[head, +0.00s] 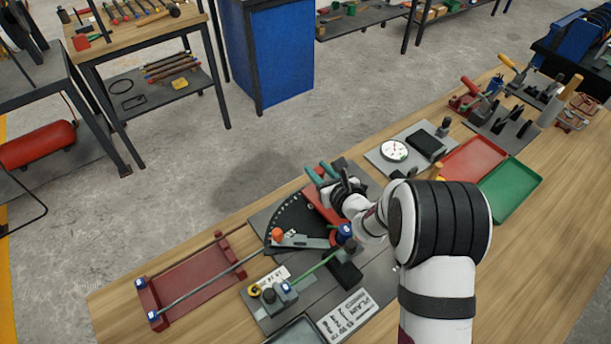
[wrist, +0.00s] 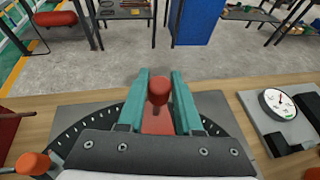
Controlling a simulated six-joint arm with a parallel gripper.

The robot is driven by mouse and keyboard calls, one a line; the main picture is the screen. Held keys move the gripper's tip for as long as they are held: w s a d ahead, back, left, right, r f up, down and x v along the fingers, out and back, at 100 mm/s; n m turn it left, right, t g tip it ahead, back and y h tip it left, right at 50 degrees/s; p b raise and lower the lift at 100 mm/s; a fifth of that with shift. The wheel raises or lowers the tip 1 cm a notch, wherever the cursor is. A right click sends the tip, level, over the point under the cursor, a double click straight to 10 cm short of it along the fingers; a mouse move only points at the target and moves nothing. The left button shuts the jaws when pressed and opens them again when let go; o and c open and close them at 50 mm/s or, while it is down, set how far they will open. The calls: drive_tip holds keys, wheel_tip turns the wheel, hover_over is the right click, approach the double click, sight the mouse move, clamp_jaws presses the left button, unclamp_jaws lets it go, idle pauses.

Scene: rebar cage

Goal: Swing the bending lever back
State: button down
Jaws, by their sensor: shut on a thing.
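The bending lever is a red arm (head: 318,204) lying over a black angle plate (head: 284,220). Its upright red knob (wrist: 158,90) stands between my fingers in the wrist view. My gripper (wrist: 160,98) has two teal fingers, shut on that knob from both sides; they also show in the head view (head: 321,174). A second, grey arm (head: 305,242) with an orange knob (head: 277,234) lies over the plate, left of the red arm. My wrist hides part of the bender's pivot side in the head view.
A dark red rack (head: 195,280) with a long rod stands at the left. A green rod (head: 316,266) and a label card (head: 348,313) are at the front. A dial gauge (head: 394,150), a red tray (head: 474,158) and a green tray (head: 510,188) are to the right.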

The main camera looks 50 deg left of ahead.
drive_tip(key=shift+w+d+m+t+h, duration=0.25)
drive_tip(key=shift+w+m+t, duration=0.3)
drive_tip(key=shift+w+t, duration=0.15)
drive_tip(key=shift+w+d+m+t+h, duration=0.2)
drive_tip(key=shift+w+d+m+t, duration=0.1)
drive_tip(key=shift+w+m+t, duration=0.3)
drive_tip(key=shift+w+d+m+t+h, duration=0.25)
drive_tip(key=shift+w+m+t, duration=0.35)
drive_tip(key=shift+w, duration=0.15)
drive_tip(key=c, duration=0.6)
unclamp_jaws()
